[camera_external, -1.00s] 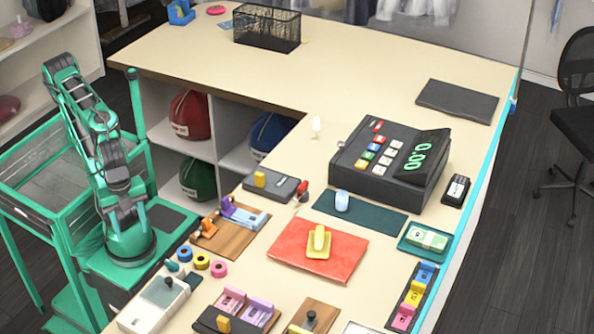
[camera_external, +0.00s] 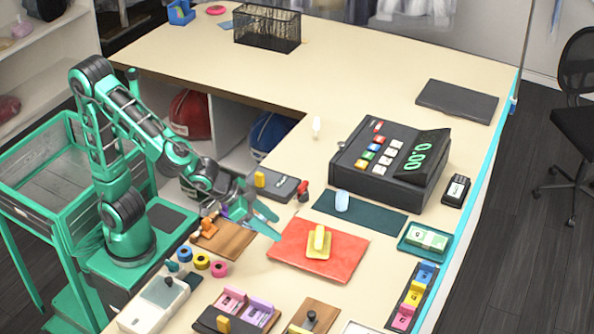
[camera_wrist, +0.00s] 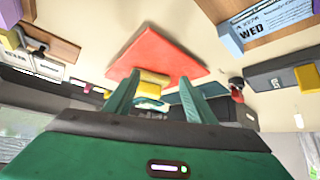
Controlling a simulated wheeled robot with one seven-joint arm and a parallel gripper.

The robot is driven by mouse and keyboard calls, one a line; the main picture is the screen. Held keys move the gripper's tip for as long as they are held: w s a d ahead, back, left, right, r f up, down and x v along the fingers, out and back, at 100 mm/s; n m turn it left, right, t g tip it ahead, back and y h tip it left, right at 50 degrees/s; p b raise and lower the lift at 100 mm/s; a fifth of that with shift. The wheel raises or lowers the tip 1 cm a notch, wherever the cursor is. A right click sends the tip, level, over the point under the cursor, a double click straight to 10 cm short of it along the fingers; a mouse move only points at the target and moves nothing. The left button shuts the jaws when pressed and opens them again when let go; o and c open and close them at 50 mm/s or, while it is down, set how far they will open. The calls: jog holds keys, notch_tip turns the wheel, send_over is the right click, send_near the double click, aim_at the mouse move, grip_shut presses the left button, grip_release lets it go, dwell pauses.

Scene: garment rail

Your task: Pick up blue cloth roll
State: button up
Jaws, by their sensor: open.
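My gripper (camera_external: 276,226) is open and empty, left of the roll, above the counter at the left edge of the red cloth. In the wrist view my gripper's (camera_wrist: 160,82) two green fingers are spread, with the red cloth (camera_wrist: 158,50) and a yellow object (camera_wrist: 154,78) beyond them. I cannot tell the blue roll clearly in that view.
The yellow object on the red cloth (camera_external: 345,258) lies near my gripper. A dark box with a yellow tab (camera_external: 275,185) and a red-topped stamp (camera_external: 303,191) are behind my gripper.

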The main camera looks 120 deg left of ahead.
aim_at(343, 198)
jog(key=w+a+n+y, duration=0.1)
jog(key=a+y, duration=0.1)
jog(key=a, duration=0.4)
jog(key=w+a+f+n+t+y, duration=0.1)
jog(key=a+y, duration=0.1)
jog(key=a, duration=0.4)
jog(key=w+a+n+y, duration=0.1)
jog(key=w+a+y, duration=0.1)
jog(key=a, duration=0.4)
jog(key=shift+f, duration=0.15)
jog(key=shift+w+a+f+n, duration=0.1)
jog(key=shift+a+f+n, duration=0.05)
jog(key=shift+f+n, duration=0.2)
jog(key=x, duration=1)
jog(key=shift+w+r, duration=0.1)
jog(key=shift+w, duration=0.25)
jog(key=shift+c, duration=0.6)
jog(key=c, duration=1)
